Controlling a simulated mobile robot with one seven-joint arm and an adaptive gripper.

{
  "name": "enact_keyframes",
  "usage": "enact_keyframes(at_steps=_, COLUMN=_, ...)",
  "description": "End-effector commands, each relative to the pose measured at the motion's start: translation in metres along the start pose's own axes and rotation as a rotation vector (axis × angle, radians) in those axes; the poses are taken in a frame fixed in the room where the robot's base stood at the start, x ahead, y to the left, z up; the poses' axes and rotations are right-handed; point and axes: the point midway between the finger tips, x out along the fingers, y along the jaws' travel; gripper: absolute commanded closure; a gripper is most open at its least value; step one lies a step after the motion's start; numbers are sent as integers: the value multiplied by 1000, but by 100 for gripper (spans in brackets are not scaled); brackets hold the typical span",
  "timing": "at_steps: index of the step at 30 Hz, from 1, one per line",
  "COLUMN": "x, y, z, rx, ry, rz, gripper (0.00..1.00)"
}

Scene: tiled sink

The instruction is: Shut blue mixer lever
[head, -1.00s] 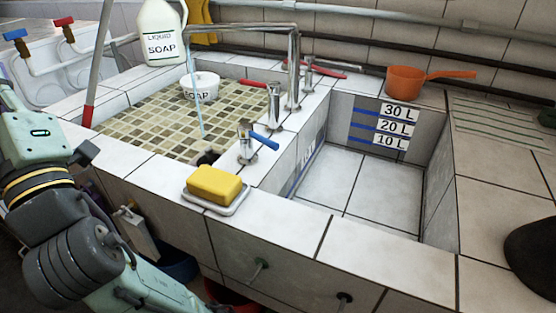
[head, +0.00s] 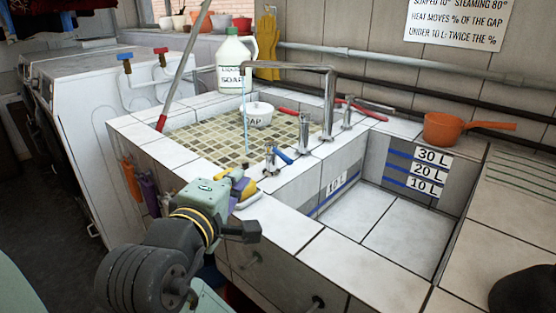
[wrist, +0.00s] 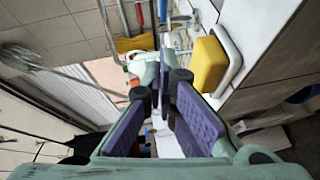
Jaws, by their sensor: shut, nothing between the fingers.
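The blue mixer lever (head: 283,156) sits on a chrome tap body (head: 271,162) at the front of the divider between the basins, angled out to its right. A thin water stream (head: 246,125) falls from the chrome spout (head: 290,67) into the mosaic-floored basin. My gripper (wrist: 163,78) is shut and empty, its purple-padded fingers seen in the wrist view. In the head view its fingers are mostly hidden behind its body (head: 205,200), near the yellow soap (head: 243,188) and short of the lever. The soap (wrist: 209,64) lies right of the fingers in the wrist view.
A red lever (head: 288,111) is on the tap behind. A white soap bowl (head: 258,115) and a soap bottle (head: 232,62) stand at the mosaic basin. An orange pan (head: 445,129) stands at back right. The right basin (head: 365,225) looks empty.

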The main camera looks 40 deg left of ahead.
Motion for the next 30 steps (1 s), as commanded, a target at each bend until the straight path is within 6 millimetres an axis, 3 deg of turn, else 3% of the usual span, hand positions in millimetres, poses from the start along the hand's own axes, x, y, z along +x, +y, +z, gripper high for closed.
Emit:
enact_keyframes(at_steps=5, x=8, y=8, z=0, rx=-9, ry=-8, rz=3, gripper=100)
enact_keyframes(at_steps=17, x=22, y=7, z=0, rx=2, ry=1, rz=-7, gripper=100)
enact_keyframes(at_steps=27, x=98, y=1, z=0, rx=3, ry=1, rz=-2, gripper=100)
enact_keyframes(at_steps=30, x=110, y=1, z=12, rx=5, ry=0, rz=-3, gripper=100)
